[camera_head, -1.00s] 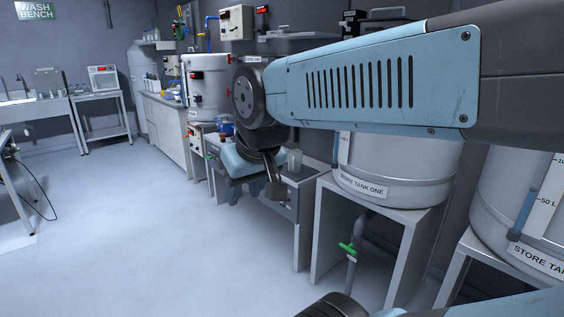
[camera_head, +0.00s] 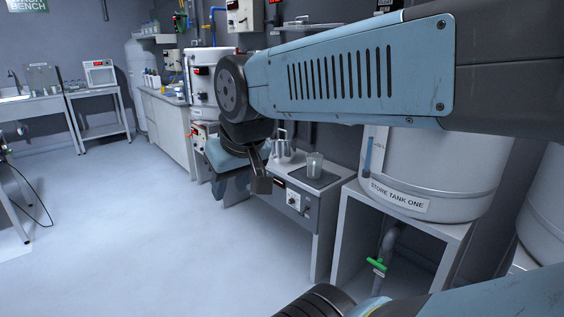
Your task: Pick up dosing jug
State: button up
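A clear, jug-like vessel (camera_head: 315,164) stands upright on a dark plate on the small grey bench. A grey metal vessel with an upright handle (camera_head: 283,150) stands to its left, partly behind my arm. No label is readable on either, so I cannot tell which is the dosing jug. My gripper (camera_head: 230,187) hangs pointing down, left of both vessels in the picture and apart from them.
The grey bench (camera_head: 318,212) carries a front panel with a knob. Store tank one (camera_head: 432,180) stands on a frame to its right, with a green-handled valve (camera_head: 376,264) below. A white tank (camera_head: 201,80) stands behind my arm.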

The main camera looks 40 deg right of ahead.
aim_at(315, 161)
jog(key=u, duration=0.05)
jog(key=i, duration=2.05)
jog(key=z, duration=1.15)
jog(key=k, duration=0.95)
jog(key=z, duration=0.2)
jog(key=i, duration=0.95)
jog(key=u, duration=0.05)
